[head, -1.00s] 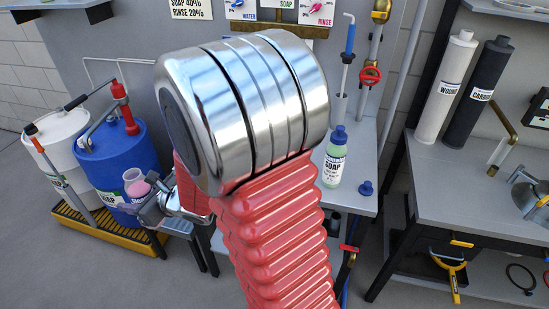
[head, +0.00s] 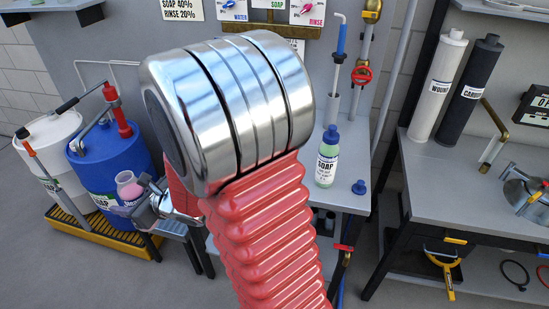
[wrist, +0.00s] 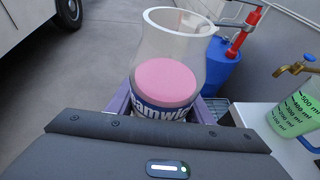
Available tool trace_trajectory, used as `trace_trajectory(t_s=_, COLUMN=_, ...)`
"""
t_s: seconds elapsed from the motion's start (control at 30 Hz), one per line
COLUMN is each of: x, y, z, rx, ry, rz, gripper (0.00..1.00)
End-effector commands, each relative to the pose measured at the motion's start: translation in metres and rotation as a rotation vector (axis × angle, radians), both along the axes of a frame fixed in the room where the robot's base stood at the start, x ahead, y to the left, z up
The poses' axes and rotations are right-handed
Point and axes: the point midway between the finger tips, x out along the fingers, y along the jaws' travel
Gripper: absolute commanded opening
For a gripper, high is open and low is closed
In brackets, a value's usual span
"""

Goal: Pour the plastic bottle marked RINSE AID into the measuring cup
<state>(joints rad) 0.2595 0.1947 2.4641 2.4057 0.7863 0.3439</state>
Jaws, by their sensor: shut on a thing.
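My gripper (wrist: 164,106) is shut on a clear, open-topped bottle (wrist: 176,38) with pink liquid inside. The bottle looks roughly upright, and its label is mostly hidden by the gripper, so I cannot read a full name. In the head view the bottle (head: 128,184) and my gripper (head: 146,205) are left of my arm, in front of the blue drum. The measuring cup (wrist: 296,114), with ml marks and green liquid, stands at the right edge of the wrist view, apart from the bottle. I cannot see the cup in the head view.
A blue drum (head: 105,150) and a white drum (head: 55,140) stand on a yellow-edged pallet. A brass tap (wrist: 298,68) is above the cup. A SOAP bottle (head: 327,158) and a blue cap (head: 359,187) are on the bench. Two filter cylinders (head: 470,90) stand at right.

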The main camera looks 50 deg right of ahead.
Motion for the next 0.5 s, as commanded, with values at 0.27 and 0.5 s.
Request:
trace_trajectory(t_s=0.27, x=-0.002, y=-0.046, z=-0.001, rx=-0.001, ry=-0.003, rz=-0.066, gripper=0.12)
trace_trajectory(t_s=0.5, x=-0.009, y=-0.088, z=-0.003, rx=-0.002, ry=-0.003, rz=-0.127, gripper=0.12)
